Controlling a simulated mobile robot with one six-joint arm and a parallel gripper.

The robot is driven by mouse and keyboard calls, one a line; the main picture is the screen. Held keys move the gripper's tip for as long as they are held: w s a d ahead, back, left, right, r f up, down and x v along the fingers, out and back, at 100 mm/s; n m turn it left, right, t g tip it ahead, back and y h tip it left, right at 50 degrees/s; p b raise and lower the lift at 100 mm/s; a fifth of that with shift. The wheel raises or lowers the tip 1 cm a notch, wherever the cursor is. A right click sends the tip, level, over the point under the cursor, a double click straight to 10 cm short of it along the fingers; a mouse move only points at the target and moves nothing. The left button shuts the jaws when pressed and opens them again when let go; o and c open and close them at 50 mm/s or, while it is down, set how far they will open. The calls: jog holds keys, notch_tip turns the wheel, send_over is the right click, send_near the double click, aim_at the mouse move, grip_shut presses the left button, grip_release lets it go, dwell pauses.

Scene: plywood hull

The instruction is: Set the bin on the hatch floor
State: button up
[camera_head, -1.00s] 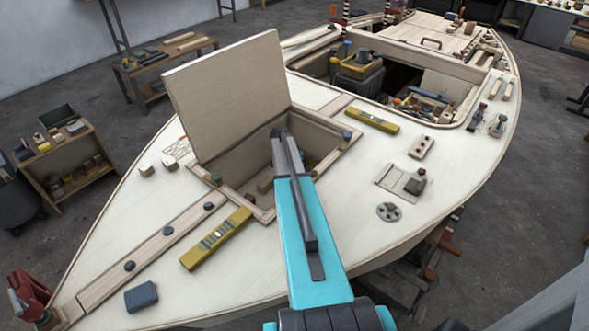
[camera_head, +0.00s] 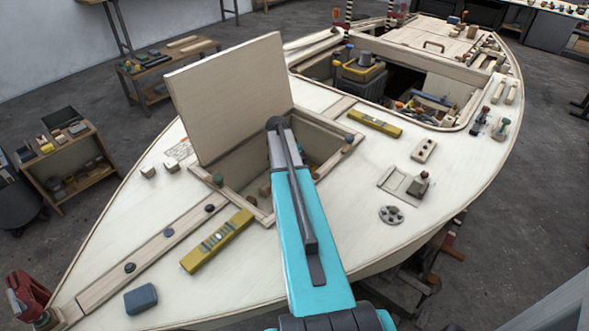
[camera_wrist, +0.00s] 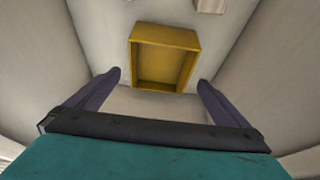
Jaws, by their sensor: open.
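The bin (camera_wrist: 165,34) is a yellow open box, seen in the wrist view just beyond my fingertips. It rests on the pale hatch floor (camera_wrist: 105,30) and looks empty. My gripper (camera_wrist: 159,79) is open, with one dark finger on each side of the view and a gap between the fingers and the bin. In the head view my arm reaches into the open hatch (camera_head: 262,213), whose lid (camera_head: 240,95) stands raised. My fingers and the bin are hidden there behind the arm and hatch edge.
A small pale block (camera_wrist: 211,5) lies beyond the bin. Hatch walls rise close on both sides. On deck, a yellow level (camera_head: 217,240) lies by the hatch's near edge and another (camera_head: 374,122) beyond it. A blue-grey block (camera_head: 140,298) sits at the lower left.

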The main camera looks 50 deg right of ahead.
jog(key=shift+v, duration=2.65)
jog(key=shift+a, duration=0.1)
